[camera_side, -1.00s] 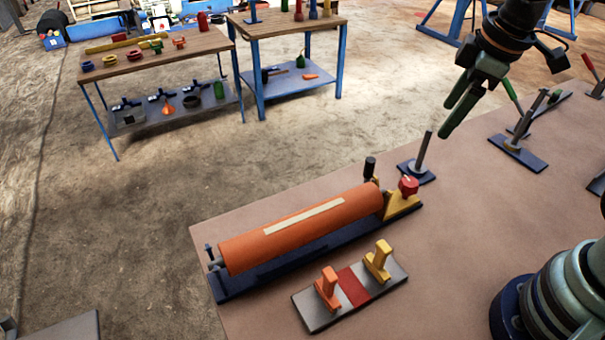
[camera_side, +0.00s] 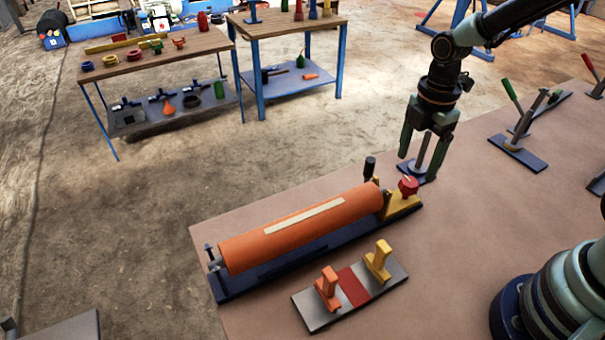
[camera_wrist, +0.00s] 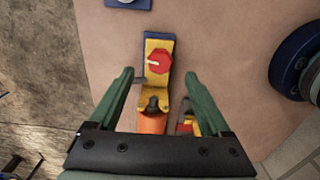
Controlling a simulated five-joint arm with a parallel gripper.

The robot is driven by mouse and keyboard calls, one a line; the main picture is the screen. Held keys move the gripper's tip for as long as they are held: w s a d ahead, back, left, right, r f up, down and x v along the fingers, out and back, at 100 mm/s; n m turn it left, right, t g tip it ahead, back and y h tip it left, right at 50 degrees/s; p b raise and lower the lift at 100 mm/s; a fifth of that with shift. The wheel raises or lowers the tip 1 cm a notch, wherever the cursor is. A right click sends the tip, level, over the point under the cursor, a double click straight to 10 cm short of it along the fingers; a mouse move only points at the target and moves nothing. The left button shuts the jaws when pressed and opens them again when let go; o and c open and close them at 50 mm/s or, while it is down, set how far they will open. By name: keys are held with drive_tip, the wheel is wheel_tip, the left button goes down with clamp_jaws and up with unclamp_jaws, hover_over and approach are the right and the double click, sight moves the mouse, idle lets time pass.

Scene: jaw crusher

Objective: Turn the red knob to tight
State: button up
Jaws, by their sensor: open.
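The red knob (camera_side: 408,186) sits on the yellow bracket (camera_side: 402,204) at the right end of the orange roller (camera_side: 300,228). In the wrist view the red knob (camera_wrist: 158,62) is an octagon with a pale pointer line directed left, and it lies just beyond the fingertips, between their lines. My gripper (camera_side: 420,168) points down, open and empty, above and slightly behind the knob, apart from it. In the wrist view my gripper (camera_wrist: 158,80) has its two green fingers spread wide. No tight mark is readable.
A grey plate (camera_side: 318,312) with an orange and a yellow block lies in front of the roller. A black-handled post (camera_side: 370,168) stands beside the bracket. Lever stands (camera_side: 518,150) are at the right. The table between them is clear.

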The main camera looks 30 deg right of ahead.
sight(410, 182)
drive_tip(key=shift+f, duration=2.8)
clamp_jaws()
